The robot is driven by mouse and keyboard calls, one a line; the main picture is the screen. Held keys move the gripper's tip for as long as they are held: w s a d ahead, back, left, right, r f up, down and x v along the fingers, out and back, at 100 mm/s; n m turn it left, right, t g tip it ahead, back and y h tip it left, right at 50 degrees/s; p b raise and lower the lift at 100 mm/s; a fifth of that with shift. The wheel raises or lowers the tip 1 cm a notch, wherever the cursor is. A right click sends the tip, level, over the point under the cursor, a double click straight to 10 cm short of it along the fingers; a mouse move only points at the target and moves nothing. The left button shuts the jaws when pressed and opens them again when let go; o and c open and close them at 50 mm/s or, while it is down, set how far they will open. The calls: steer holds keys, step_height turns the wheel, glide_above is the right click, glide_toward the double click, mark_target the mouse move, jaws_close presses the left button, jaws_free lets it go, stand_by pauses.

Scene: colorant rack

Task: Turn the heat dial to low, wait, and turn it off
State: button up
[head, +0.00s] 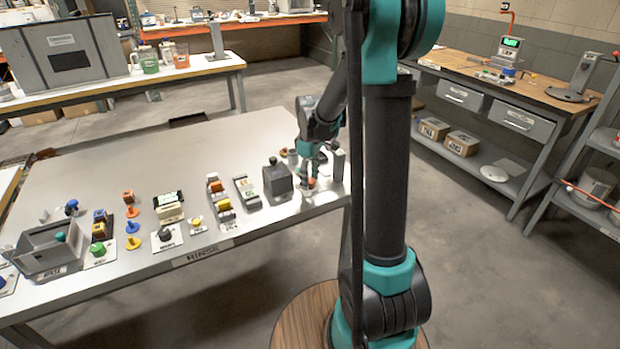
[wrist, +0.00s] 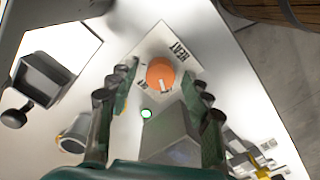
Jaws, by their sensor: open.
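The heat dial (wrist: 160,73) is an orange round knob with a white pointer mark on its lower edge in the wrist view. It sits on a white plate marked HEAT (wrist: 179,51); smaller lettering beside the knob is too small to read surely. A small green lamp (wrist: 146,113) glows below the dial. My gripper (wrist: 166,77) is open, its two fingers on either side of the dial with gaps showing. In the head view my gripper (head: 308,172) is low over the table's right end, with the orange dial (head: 311,182) partly seen beneath it.
A grey box (head: 277,180) with a knob on top stands left of my gripper. Several small colored knobs and blocks line the table's front edge (head: 205,253). A metal cup (wrist: 75,135) and a dark-sided bin (wrist: 45,80) are close by. The table's back is clear.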

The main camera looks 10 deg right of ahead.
steer(key=shift+c, duration=0.4)
jaws_close()
steer(key=m, duration=1.1)
steer(key=shift+m, duration=0.4)
stand_by(0.4)
steer(key=shift+o, duration=0.4)
jaws_free()
